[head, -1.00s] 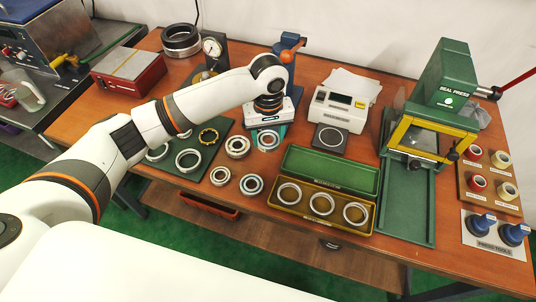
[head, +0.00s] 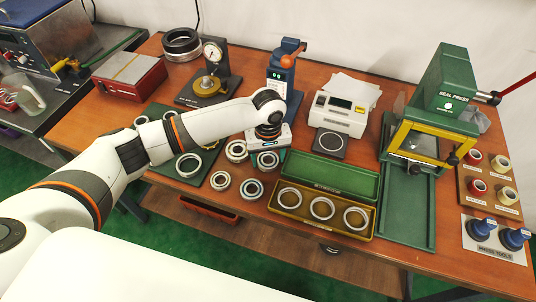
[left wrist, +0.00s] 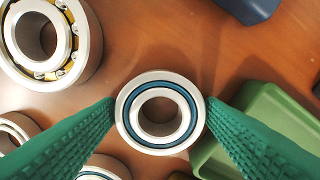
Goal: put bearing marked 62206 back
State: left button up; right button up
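A steel bearing with a dark blue seal ring (left wrist: 132,112) is between the green fingertips of my left gripper (left wrist: 160,104), which touch its two sides. In the head view this bearing (head: 267,160) shows just below my left gripper (head: 267,148), over the table between the loose bearings and the green box. I cannot tell whether it touches the table. No marking on it is legible. Other bearings stand close by: one at the left (head: 236,151) and two in front (head: 221,181) (head: 251,188). My right gripper is not in view.
A green-and-yellow box (head: 375,208) with three rings lies right of the gripper. A green mat (head: 222,160) with bearings lies left. A blue device (head: 281,75) and white scale (head: 340,112) stand behind. The seal press (head: 445,95) is at the right.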

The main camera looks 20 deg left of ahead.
pick_arm(q)
notch_tip(320, 180, up, 12)
jog(key=shift+r, duration=0.2)
dwell(0.5)
dwell(0.4)
